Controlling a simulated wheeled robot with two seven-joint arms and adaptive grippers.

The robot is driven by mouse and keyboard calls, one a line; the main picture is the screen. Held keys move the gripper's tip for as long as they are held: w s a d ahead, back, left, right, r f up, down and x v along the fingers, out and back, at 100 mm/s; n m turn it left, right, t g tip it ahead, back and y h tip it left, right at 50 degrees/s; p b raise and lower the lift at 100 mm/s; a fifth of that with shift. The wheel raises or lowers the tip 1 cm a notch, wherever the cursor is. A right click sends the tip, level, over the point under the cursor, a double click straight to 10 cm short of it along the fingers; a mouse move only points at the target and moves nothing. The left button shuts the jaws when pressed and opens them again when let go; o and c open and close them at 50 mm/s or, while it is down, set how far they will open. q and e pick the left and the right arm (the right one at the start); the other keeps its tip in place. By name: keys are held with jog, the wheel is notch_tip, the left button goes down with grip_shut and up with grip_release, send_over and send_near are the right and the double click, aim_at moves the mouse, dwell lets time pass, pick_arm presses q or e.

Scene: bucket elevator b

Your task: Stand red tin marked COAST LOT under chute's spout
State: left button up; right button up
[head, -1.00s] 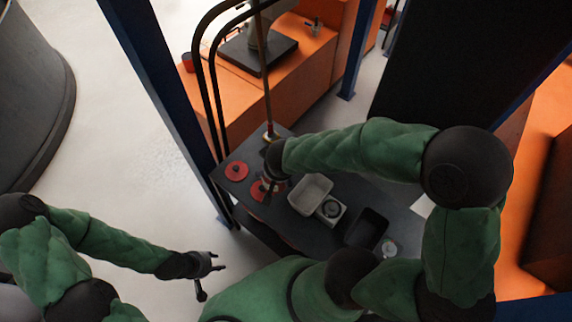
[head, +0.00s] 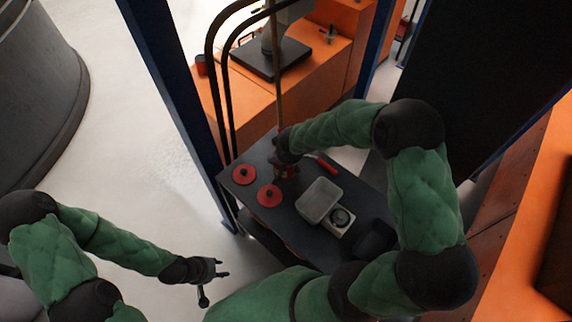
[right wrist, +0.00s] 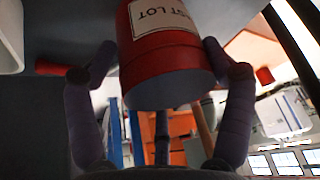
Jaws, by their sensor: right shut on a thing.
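The red tin with a white label reading "...ST LOT" (right wrist: 165,50) is between the two fingers of my right gripper (right wrist: 160,72) in the right wrist view. The gripper is shut on it. In the head view the tin (head: 288,172) shows as a small red patch below my right gripper (head: 286,158), above or on the dark table; I cannot tell which. A thin brown pipe (head: 276,70), perhaps the chute, comes down to the gripper; its lower end is hidden there. My left gripper (head: 217,269) is open and empty, off the table's near left side.
On the dark table (head: 262,153) are two red discs with dark knobs (head: 244,174), a grey tray (head: 318,200), a white box with a dark round top (head: 340,219) and a red bar (head: 328,165). A blue post (head: 178,90) and black curved rails (head: 211,70) stand close at left.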

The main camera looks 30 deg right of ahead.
jog(key=shift+f+b, duration=0.45)
jog(key=shift+f, duration=0.95)
jog(key=shift+f, duration=0.15)
jog(key=o, duration=1.2)
jog(key=shift+c, duration=0.2)
